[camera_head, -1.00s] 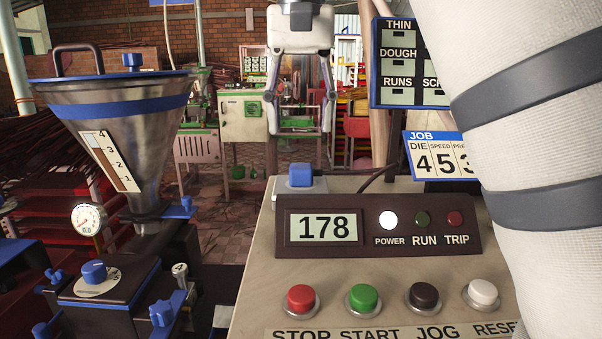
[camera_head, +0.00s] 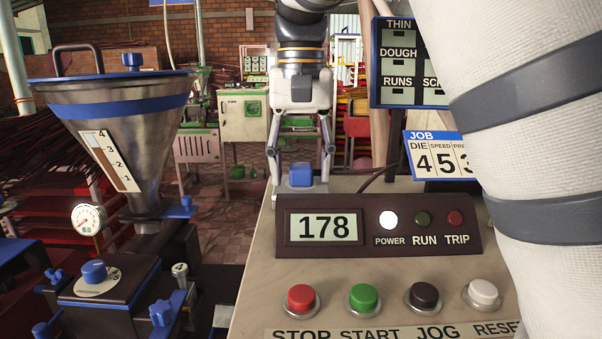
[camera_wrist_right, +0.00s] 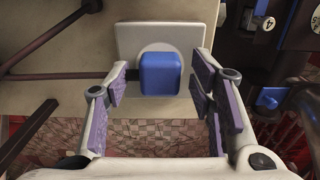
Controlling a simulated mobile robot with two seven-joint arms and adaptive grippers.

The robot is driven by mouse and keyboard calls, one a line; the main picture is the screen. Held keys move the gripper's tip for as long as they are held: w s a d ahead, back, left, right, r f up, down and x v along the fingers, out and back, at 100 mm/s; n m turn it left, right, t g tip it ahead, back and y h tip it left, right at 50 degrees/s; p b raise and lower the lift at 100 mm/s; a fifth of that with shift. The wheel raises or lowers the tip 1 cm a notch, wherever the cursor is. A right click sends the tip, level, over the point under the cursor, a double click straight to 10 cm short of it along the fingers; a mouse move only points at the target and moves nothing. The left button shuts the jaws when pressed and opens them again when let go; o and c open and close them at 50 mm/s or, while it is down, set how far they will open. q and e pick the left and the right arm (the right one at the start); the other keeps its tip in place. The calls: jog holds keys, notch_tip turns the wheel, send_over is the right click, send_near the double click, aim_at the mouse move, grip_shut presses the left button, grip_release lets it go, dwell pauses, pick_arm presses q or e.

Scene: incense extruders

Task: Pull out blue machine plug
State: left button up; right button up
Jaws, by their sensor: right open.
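The blue plug (camera_head: 300,176) is a small rounded block in a pale square socket plate at the back left edge of the machine's console top. In the right wrist view the plug (camera_wrist_right: 160,74) sits on a round collar on its pale plate (camera_wrist_right: 127,36). My right gripper (camera_head: 301,168) is open, with its fingers lowered to either side of the plug. In the right wrist view, the open gripper (camera_wrist_right: 157,72) has gaps between the plug and both purple-padded fingers. My left gripper is not in view.
The console (camera_head: 378,236) reads 178, with a lit white POWER lamp (camera_head: 388,219) and several push buttons in front. A steel hopper (camera_head: 125,125) stands left. A dark cable (camera_head: 379,174) runs right behind the console. A JOB card (camera_head: 438,156) hangs at right.

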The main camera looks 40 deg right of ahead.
aim_at(301, 165)
dwell(0.7)
grip_shut()
jog(key=shift+r, duration=3)
